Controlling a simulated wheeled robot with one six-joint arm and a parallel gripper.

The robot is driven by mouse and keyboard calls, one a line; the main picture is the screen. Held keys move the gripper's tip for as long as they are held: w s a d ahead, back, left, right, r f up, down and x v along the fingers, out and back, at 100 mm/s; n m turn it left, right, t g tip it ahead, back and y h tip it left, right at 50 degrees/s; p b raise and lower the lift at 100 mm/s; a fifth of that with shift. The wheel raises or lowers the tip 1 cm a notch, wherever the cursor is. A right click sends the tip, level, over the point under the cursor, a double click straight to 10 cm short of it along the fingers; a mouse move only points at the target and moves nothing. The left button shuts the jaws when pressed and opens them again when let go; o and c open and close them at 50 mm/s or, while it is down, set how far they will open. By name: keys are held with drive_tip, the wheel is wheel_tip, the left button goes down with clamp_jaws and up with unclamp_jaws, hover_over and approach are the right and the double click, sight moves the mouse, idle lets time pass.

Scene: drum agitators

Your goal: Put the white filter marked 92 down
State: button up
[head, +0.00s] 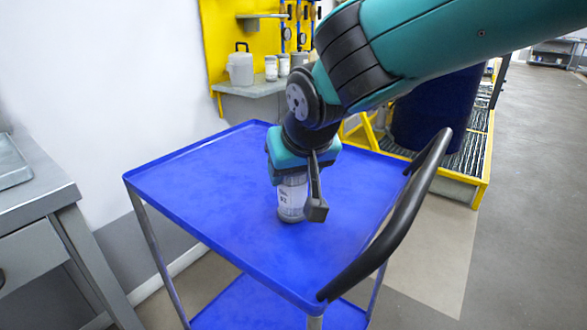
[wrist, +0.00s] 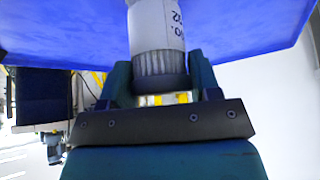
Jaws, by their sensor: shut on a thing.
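The white filter marked 92 (head: 291,200) is upright at the middle of the blue cart's top tray (head: 200,185). Its base appears to be at the tray surface, but I cannot tell whether it touches. My gripper (head: 290,176) is above it, pointing down, and shut on its ribbed upper part. In the wrist view the filter (wrist: 155,30) shows its label and dark-ringed cap between the fingers of my gripper (wrist: 160,85). The far side of the filter is hidden.
The cart's black handle (head: 395,225) runs along the right side, close to my arm. A grey table (head: 35,225) stands at the left. A shelf at the back holds a white container (head: 240,67) and jars. The tray around the filter is clear.

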drive_tip(key=o, duration=0.9)
drive_tip(key=p+v, duration=0.2)
drive_tip(key=v, duration=1)
